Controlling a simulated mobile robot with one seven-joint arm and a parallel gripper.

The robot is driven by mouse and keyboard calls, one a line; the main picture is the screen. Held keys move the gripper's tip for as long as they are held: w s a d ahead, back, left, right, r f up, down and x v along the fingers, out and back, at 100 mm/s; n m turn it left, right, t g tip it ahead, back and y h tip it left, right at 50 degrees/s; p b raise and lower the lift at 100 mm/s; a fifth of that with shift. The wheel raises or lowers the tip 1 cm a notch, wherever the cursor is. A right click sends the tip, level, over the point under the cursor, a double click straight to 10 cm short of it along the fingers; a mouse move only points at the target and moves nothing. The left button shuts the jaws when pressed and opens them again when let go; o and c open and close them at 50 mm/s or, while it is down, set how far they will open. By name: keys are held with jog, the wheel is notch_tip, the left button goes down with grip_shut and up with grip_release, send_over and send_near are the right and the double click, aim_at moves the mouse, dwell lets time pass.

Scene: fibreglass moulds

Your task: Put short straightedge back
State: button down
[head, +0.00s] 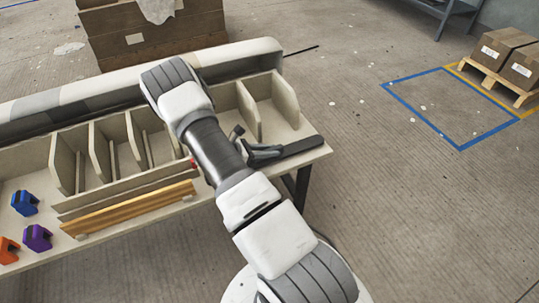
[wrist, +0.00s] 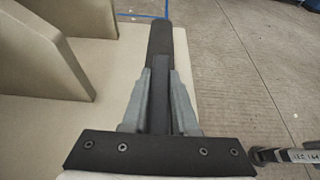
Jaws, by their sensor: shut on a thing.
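My gripper (head: 268,152) is over the right end of the pale workbench (head: 240,165). It is shut on a dark, straight bar (head: 303,146), which I take to be the short straightedge. In the wrist view the grey fingers of my gripper (wrist: 160,78) pinch the narrower part of the bar (wrist: 165,42) from both sides. The bar's wider end sticks out past the fingertips along the bench's right side. It lies on or just above the bench top; I cannot tell which. My arm hides part of the bench.
Upright dividers (head: 255,108) form slots along the bench's back. Wooden strips (head: 130,210) lie along the front, left of my arm. Blue (head: 25,203), purple (head: 37,238) and orange (head: 8,250) blocks sit at far left. Open floor (head: 400,190) lies to the right.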

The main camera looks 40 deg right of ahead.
jog(key=shift+f, duration=0.3)
jog(key=shift+f, duration=0.1)
jog(key=shift+f, duration=0.15)
jog(key=c, duration=0.7)
grip_release()
